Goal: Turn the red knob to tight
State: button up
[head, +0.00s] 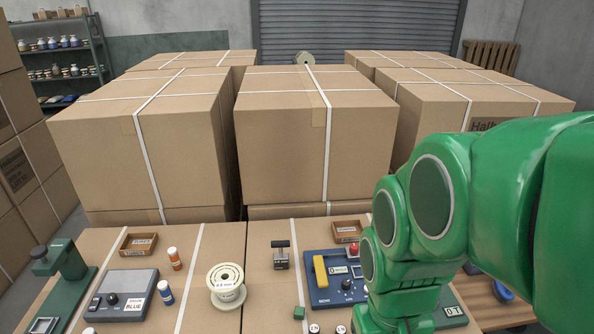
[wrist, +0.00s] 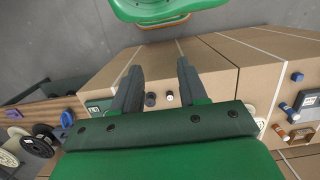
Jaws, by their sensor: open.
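A red knob (head: 353,249) sits at the back right of a blue device (head: 334,282) on the cardboard-topped surface in the head view. My green arm stands just to its right and covers the device's right edge. I cannot read how the knob is turned. My gripper (wrist: 159,67) shows in the wrist view with its two dark fingers apart and nothing between them. The fingers point over boxes and floor, away from the knob. The gripper is not visible in the head view. No red knob is clear in the wrist view.
A yellow handle (head: 320,271) is on the blue device's left. A black-handled stamp (head: 281,254), a small tray (head: 348,231), a green block (head: 299,313) and a white spool (head: 226,286) stand nearby. Large cartons (head: 305,140) rise behind. A grey device (head: 123,296) stands left.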

jog(key=shift+o, duration=1.4)
jog(key=shift+w, duration=0.25)
jog(key=n+t, duration=0.2)
jog(key=n, duration=1.4)
send_over(354, 246)
jog(key=f, duration=1)
jog(key=s+f, duration=0.1)
jog(key=f, duration=0.4)
jog(key=shift+a, duration=0.25)
jog(key=shift+w+d+f, duration=0.3)
jog(key=shift+w+f, duration=0.05)
jog(key=shift+f, duration=0.25)
jog(key=shift+w+f, duration=0.1)
jog(key=shift+f, duration=3.6)
jog(key=c, duration=1.1)
